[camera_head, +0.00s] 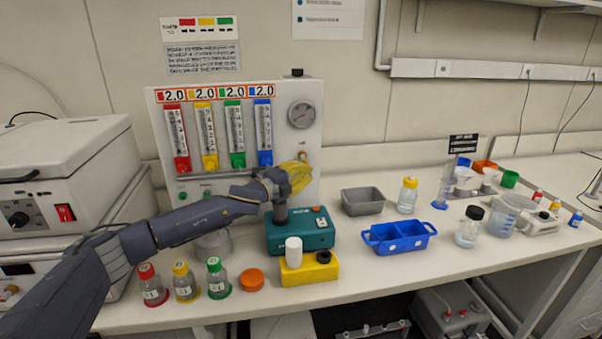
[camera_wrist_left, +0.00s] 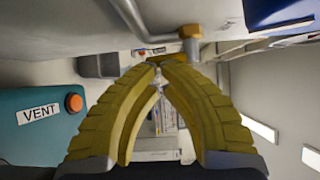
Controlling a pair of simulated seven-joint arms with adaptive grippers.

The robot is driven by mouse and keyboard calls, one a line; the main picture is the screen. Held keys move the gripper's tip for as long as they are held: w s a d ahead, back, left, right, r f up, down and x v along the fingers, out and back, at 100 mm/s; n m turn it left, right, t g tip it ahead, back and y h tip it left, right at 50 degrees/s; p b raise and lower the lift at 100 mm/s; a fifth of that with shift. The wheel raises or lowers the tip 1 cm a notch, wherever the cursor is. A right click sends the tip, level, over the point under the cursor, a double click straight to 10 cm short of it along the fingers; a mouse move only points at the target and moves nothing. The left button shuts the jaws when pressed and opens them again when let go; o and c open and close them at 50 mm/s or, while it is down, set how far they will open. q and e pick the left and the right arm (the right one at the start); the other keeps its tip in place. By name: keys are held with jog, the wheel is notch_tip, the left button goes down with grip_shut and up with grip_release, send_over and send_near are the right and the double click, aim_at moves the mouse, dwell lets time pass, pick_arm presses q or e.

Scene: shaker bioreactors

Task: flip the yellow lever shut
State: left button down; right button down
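My left gripper (camera_head: 301,176) has yellow ribbed fingers and is at the lower right of the white gauge panel, just below a small brass fitting (camera_head: 303,156). In the left wrist view its fingertips (camera_wrist_left: 158,66) come together and look shut. A short yellow-orange piece (camera_wrist_left: 168,58), which may be the yellow lever, shows right at the fingertips; I cannot tell whether they touch it. A brass fitting (camera_wrist_left: 190,32) on a grey pipe is just beyond. In the head view the fingers hide the lever's place. My right gripper is not in view.
A teal box (camera_head: 285,238) stands below the gripper, with a yellow block (camera_head: 309,272) in front. Several capped bottles stand at the front left. A grey tray (camera_head: 363,201) and a blue tray (camera_head: 377,246) are to the right.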

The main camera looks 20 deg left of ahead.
pick_arm(q)
jog(key=shift+w+d, duration=0.15)
jog(key=shift+d, duration=0.15)
dwell(0.5)
jog(key=v, duration=1.2)
jog(key=shift+a, duration=0.1)
